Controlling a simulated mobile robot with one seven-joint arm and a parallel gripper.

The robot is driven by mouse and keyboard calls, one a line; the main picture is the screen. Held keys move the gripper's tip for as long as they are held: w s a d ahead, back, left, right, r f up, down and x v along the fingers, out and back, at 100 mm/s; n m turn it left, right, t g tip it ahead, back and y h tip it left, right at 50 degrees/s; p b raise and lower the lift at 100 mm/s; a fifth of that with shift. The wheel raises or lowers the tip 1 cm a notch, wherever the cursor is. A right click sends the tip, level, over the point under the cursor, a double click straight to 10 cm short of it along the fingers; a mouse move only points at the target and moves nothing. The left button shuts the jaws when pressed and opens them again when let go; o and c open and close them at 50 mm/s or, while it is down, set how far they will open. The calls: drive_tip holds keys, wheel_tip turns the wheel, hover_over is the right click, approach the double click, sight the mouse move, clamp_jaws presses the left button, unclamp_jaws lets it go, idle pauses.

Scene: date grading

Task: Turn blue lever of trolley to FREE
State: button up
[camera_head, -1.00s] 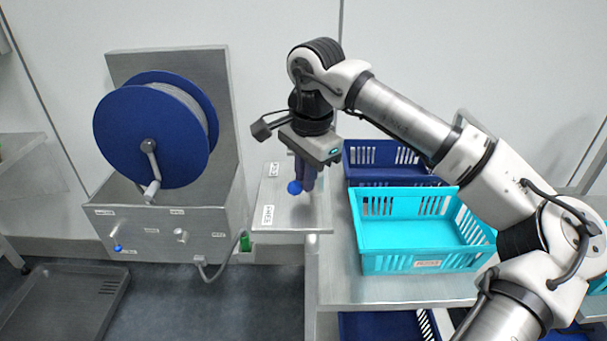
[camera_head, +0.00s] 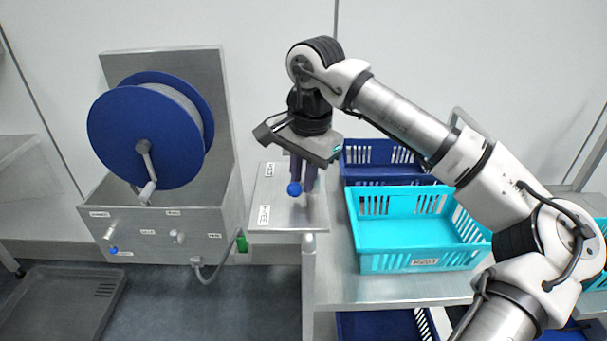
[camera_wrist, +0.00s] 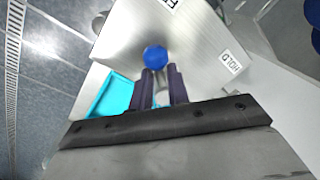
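The blue lever shows its round blue knob (camera_head: 293,189) on a steel plate (camera_head: 283,215) at the trolley's left end. It also shows in the wrist view (camera_wrist: 155,57). A FREE label (camera_head: 263,215) is at the plate's near left and a HOLD label (camera_head: 269,169) farther back. The knob stands between the two label directions. My gripper (camera_head: 303,188) points down at the lever. Its two dark purple fingers (camera_wrist: 161,75) stand close on either side of the lever just behind the knob, with a narrow gap. The lever's shaft and pivot are mostly hidden.
A turquoise crate (camera_head: 397,262) stands on the trolley right of the plate, with a dark blue crate (camera_head: 352,178) behind it. A blue reel (camera_head: 125,150) on a steel housing (camera_head: 200,245) is at the left. A grey tray (camera_head: 50,310) lies low at the left.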

sight(310, 202)
drive_tip(key=shift+o, duration=1.3)
drive_tip(key=shift+r, duration=0.1)
wheel_tip(310, 202, up, 14)
drive_tip(key=d, duration=0.1)
drive_tip(key=shift+s+f, duration=0.2)
drive_tip(key=shift+s, duration=0.25)
drive_tip(key=shift+d, duration=0.1)
